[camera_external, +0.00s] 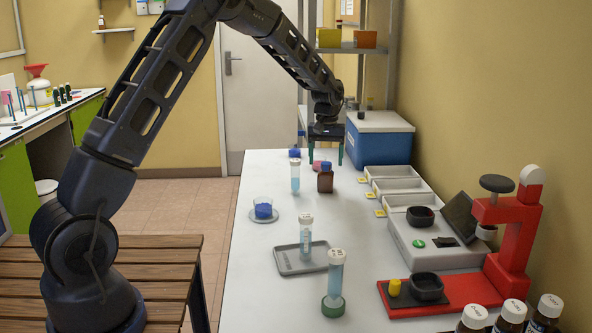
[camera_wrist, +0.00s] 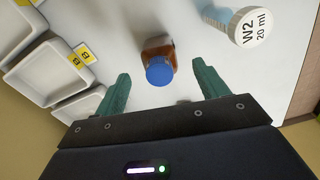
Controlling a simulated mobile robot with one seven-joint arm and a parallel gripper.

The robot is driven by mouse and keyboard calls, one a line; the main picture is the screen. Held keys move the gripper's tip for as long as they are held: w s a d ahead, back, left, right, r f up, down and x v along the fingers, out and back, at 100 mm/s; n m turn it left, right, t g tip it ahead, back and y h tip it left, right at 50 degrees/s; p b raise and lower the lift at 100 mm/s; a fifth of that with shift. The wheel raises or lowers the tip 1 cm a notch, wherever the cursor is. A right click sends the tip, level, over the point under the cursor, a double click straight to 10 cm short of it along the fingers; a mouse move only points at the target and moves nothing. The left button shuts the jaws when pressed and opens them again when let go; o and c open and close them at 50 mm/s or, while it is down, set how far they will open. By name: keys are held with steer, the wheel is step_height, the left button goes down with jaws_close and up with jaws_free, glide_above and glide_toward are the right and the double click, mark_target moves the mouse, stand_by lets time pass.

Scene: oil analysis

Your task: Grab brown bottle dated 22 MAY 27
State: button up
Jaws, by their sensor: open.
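A small brown bottle (camera_external: 325,183) with a blue cap stands upright on the white bench, below my gripper (camera_external: 326,158). In the wrist view the brown bottle (camera_wrist: 159,68) shows from above, around the gap between the tips of my gripper (camera_wrist: 161,75). The green fingers are spread apart, one on each side of the bottle, with nothing held. The fingers look apart from the bottle; their exact height over it is hard to judge. No date on this bottle is readable. Several dark brown bottles with white caps (camera_external: 513,311) stand at the front right, their dates unreadable.
A clear tube (camera_external: 295,177) with a white cap, marked W2 20 ml in the wrist view (camera_wrist: 251,27), stands close by. White trays (camera_external: 402,186) with yellow tags lie to the right. A blue box (camera_external: 380,146) stands behind. A dish with blue contents (camera_external: 263,211) sits nearer.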

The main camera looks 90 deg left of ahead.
mark_target(326, 163)
steer(key=f, duration=0.5)
steer(key=shift+w+a, duration=0.15)
steer(key=shift+a, duration=0.05)
steer(key=c, duration=1.2)
